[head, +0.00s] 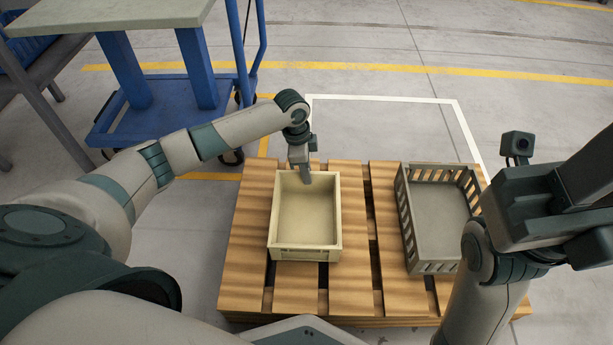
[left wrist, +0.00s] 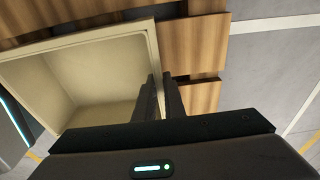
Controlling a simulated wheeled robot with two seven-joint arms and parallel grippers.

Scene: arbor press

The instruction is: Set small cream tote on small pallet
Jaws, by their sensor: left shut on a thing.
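The small cream tote (head: 305,246) is an empty open box, upright over the left half of the small wooden pallet (head: 245,244). I cannot tell whether its base touches the slats. My left gripper (head: 306,176) is shut on the tote's far wall. In the left wrist view the fingers (left wrist: 164,95) straddle the wall of the tote (left wrist: 95,75), with pallet slats (left wrist: 185,45) beyond. My right gripper is at the right edge of the head view; its fingertips do not show clearly.
A grey slatted crate (head: 435,268) stands on the right part of the pallet. White and yellow lines mark the floor, which is clear behind the pallet.

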